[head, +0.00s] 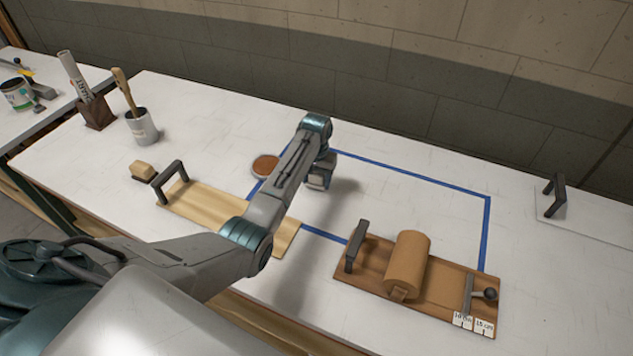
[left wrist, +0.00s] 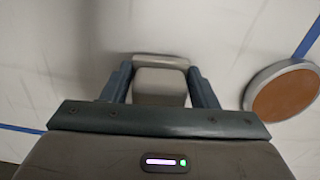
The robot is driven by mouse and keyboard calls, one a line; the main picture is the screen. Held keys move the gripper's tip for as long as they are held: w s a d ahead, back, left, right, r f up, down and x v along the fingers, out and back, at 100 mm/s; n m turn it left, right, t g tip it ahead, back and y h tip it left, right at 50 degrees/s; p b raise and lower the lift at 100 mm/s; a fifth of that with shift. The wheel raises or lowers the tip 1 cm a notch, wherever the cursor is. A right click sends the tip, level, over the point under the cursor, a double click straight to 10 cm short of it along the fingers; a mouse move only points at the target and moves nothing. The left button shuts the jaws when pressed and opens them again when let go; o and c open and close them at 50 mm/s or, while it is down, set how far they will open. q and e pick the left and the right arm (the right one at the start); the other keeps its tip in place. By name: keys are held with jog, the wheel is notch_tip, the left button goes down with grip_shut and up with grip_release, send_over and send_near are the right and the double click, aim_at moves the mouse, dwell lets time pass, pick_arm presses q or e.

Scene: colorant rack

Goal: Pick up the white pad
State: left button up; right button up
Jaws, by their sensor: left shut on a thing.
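My left gripper (head: 318,184) is over the table inside the blue outline, with its arm coming in from the left. In the left wrist view my left gripper (left wrist: 161,88) is shut on a pale block with a wider far edge, which I take as the white pad (left wrist: 160,78). The pad sits between the two dark fingers. In the head view my gripper and arm hide most or all of it. Its height above the table is hard to tell. My right gripper is not in view.
A round brown-topped disc (head: 265,165) lies left of the gripper. A light board with a handle (head: 205,204) is at the left, and a brown board (head: 455,295) with a roller (head: 407,264) at the front right. A cup with a brush (head: 142,127) stands far left. The blue-outlined area (head: 420,205) is mostly clear.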

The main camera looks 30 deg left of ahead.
pick_arm(q)
jog(key=shift+s+d+r+b, duration=0.15)
jog(key=shift+r+b, duration=0.2)
jog(key=shift+r, duration=0.2)
jog(key=shift+s+a+r+b, duration=0.1)
jog(key=shift+r+b, duration=0.25)
jog(key=shift+r, duration=0.2)
jog(key=s+d, duration=0.1)
jog(key=s, duration=0.1)
jog(key=s+b, duration=0.1)
jog(key=s, duration=0.1)
jog(key=s+d, duration=0.1)
jog(key=s, duration=0.2)
jog(key=shift+d+r+b, duration=0.3)
jog(key=shift+b, duration=0.05)
jog(key=s+p, duration=0.1)
jog(key=s, duration=0.1)
jog(key=s+d+r+p, duration=0.1)
jog(key=s, duration=0.1)
jog(key=s+d+p, duration=0.1)
jog(key=s, duration=0.2)
jog(key=shift+d+r, duration=0.15)
jog(key=shift+d, duration=0.05)
jog(key=shift+s+d+p, duration=0.1)
jog(key=shift+s+p, duration=0.2)
jog(key=shift+o, duration=1)
jog(key=shift+c, duration=0.4)
